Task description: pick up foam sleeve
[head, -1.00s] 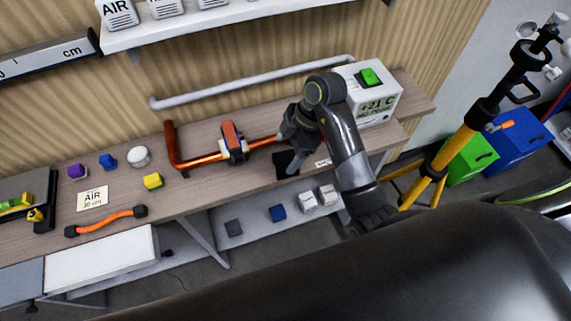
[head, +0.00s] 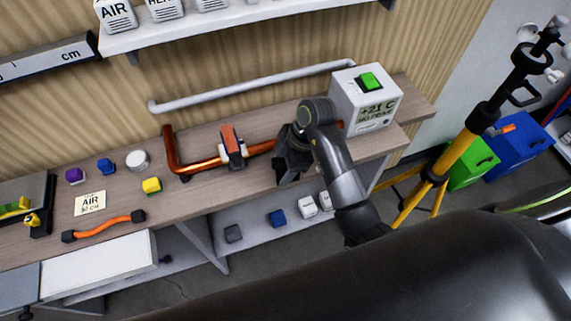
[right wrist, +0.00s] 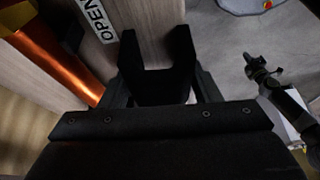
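The foam sleeve (right wrist: 160,86) appears to be the black U-shaped piece between the fingers in the right wrist view, its slot facing up in the picture. My right gripper (right wrist: 162,76) has a finger close on each side of it. I cannot tell whether the fingers press on it or stand slightly apart. In the head view my right gripper (head: 286,174) is low over the front part of the bench, and hides the spot where a black piece lay.
A copper pipe (head: 200,166) with an orange-handled valve (head: 232,146) lies just left of my right gripper. An OPEN label (right wrist: 95,18) is beside the sleeve. The bench's front edge is near.

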